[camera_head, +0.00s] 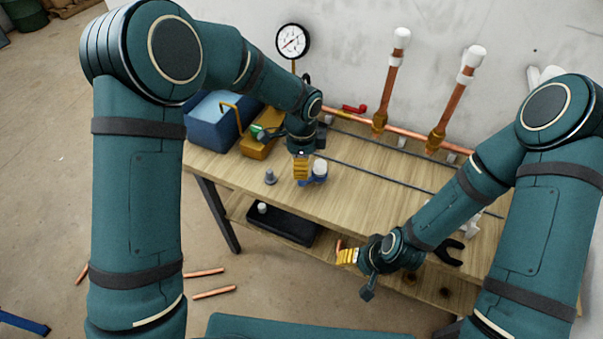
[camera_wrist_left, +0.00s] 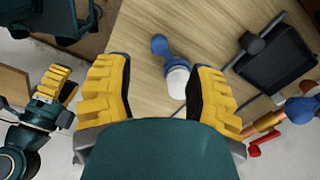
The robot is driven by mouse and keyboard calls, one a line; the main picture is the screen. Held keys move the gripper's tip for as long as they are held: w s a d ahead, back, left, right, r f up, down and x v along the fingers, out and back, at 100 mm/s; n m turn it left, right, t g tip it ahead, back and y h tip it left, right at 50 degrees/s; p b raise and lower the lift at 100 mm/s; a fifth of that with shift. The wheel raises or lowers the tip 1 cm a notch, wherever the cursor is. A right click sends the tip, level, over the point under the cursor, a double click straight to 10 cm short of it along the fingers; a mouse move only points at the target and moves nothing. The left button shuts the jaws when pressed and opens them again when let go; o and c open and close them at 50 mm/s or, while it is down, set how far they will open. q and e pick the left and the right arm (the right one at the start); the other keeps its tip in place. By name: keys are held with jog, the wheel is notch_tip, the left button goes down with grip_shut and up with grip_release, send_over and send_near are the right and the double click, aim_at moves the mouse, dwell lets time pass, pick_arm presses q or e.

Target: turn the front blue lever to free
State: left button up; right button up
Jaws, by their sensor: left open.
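A blue lever piece with a white round cap stands on the bench; its blue part (camera_head: 314,180) shows just right of my left gripper (camera_head: 301,172) in the head view. In the left wrist view, the blue arm (camera_wrist_left: 159,46) and the white cap (camera_wrist_left: 177,82) lie between the two yellow fingers of my left gripper (camera_wrist_left: 160,90).
A grey peg (camera_head: 270,177) stands left of the lever. A blue bin (camera_head: 211,122) and a tan box (camera_head: 260,148) are at the bench's left end. A red lever (camera_head: 354,109) sits by the copper pipe at the wall. The bench's middle is mostly clear.

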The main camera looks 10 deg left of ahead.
pick_arm(q)
notch_tip(320, 180, up, 5)
dwell(0.3)
dwell(0.4)
